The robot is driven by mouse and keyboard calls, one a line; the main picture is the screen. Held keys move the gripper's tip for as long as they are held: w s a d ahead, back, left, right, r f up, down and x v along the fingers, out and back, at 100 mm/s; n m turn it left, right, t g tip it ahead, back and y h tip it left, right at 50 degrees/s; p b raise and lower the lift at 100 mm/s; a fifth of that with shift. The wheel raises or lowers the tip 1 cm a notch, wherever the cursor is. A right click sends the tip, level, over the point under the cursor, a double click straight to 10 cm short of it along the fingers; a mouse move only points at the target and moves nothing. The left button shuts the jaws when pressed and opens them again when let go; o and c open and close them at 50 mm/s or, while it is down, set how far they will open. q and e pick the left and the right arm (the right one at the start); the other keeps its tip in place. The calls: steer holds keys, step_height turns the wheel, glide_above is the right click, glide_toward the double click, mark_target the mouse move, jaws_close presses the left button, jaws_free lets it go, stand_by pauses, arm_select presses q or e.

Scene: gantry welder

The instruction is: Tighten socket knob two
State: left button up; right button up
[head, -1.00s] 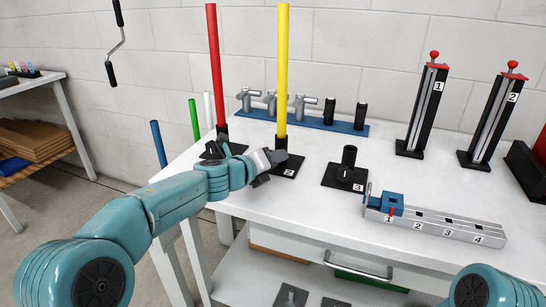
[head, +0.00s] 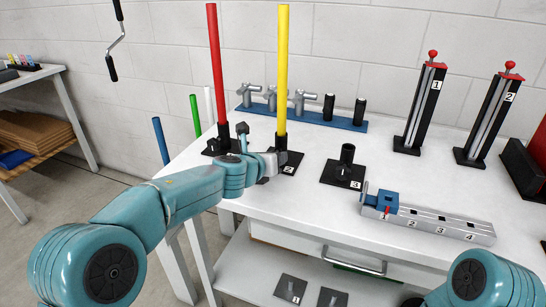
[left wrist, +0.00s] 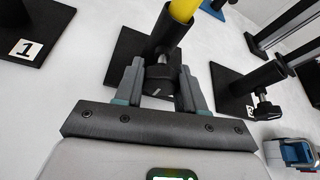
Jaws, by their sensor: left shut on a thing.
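Socket two (head: 291,166) is a black base plate with a short tube; the yellow rod (head: 283,70) stands upright in it. In the left wrist view, the socket's dark tube (left wrist: 168,35) and the rod's lower end (left wrist: 183,10) are just beyond my fingers. My left gripper (left wrist: 160,88) is shut on the dark knob two (left wrist: 160,80) at the front of the tube, one finger on each side. In the head view, my left gripper (head: 277,163) reaches the socket's front, and the knob is hidden there. My right gripper is out of view.
Socket one with the red rod (head: 216,70) stands left of socket two. Empty socket three (head: 345,170) stands to the right, its own knob (left wrist: 266,108) sticking out. A numbered rail with a blue block (head: 388,201) lies near the front edge. A blue rack (head: 325,119) is behind.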

arm_select(q)
steer(key=shift+f, duration=0.2)
steer(key=o, duration=0.8)
steer(key=shift+r, duration=0.1)
steer(key=shift+s+a+r+b, duration=0.2)
steer(key=shift+s+b, duration=0.15)
steer(key=shift+s, duration=0.1)
steer(key=b+v, duration=0.1)
steer(key=v, duration=1.4)
steer(key=shift+s, duration=0.2)
